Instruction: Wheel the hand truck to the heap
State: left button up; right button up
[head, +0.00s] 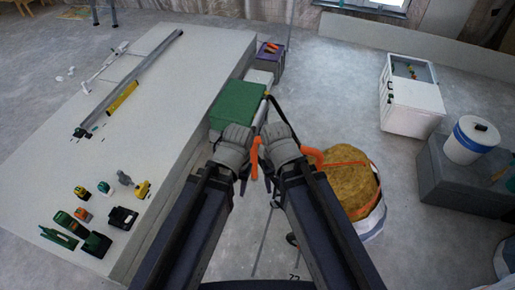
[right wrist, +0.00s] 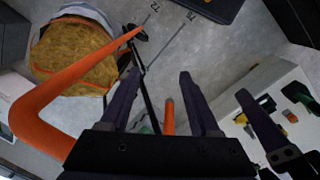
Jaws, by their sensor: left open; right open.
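The hand truck shows as orange curved handles (head: 254,160) and dark thin bars just ahead of my grippers in the head view; most of it is hidden behind my arms. My left gripper (head: 242,184) is open beside the left handle. My right gripper (head: 271,187) is open near the handles. In the right wrist view, an orange grip (right wrist: 168,117) appears between its open fingers (right wrist: 160,98), and a large orange bar (right wrist: 62,95) bends at the left. I cannot tell whether anything touches. A brown-yellow heap (head: 347,178) fills a round white bag right of my right arm.
A long pale platform (head: 190,80) with tools lies at the left. A green box (head: 238,105) and a purple crate (head: 268,58) stand along its right side. A white cabinet (head: 413,105) and a grey block (head: 450,185) with a bucket stand at right. Grey floor (head: 335,95) is clear ahead right.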

aim_at(254, 150)
jog(key=w+d+r+m+t+y+p, duration=0.1)
jog(key=w+d+r+m+p, duration=0.3)
jog(key=d+r+p, duration=0.65)
jog(key=w+a+n, duration=0.2)
jog(key=n, duration=0.1)
jog(key=w+a+n, duration=0.2)
jog(key=a+n, duration=0.1)
jog(key=w+a+n, duration=0.2)
jog(key=n, duration=0.2)
jog(key=shift+w+a+b, duration=0.1)
jog(key=shift+a+b, duration=0.2)
jog(key=w+a+n, duration=0.1)
jog(key=a+n, duration=0.2)
jog(key=w+a+n, duration=0.1)
jog(key=a+n, duration=0.2)
jog(key=n, duration=0.1)
jog(key=w+a+n, duration=0.2)
jog(key=a+n, duration=0.1)
jog(key=shift+a+n+g, duration=0.1)
jog(key=shift+n+g, duration=0.2)
jog(key=shift+g, duration=0.1)
jog(key=shift+w+a+n, duration=0.1)
jog(key=shift+a+n, duration=0.4)
jog(key=shift+n, duration=0.2)
jog(key=shift+f, duration=0.1)
jog(key=shift+f, duration=0.1)
notch_tip(254, 150, down, 12)
jog(key=b, duration=1.2)
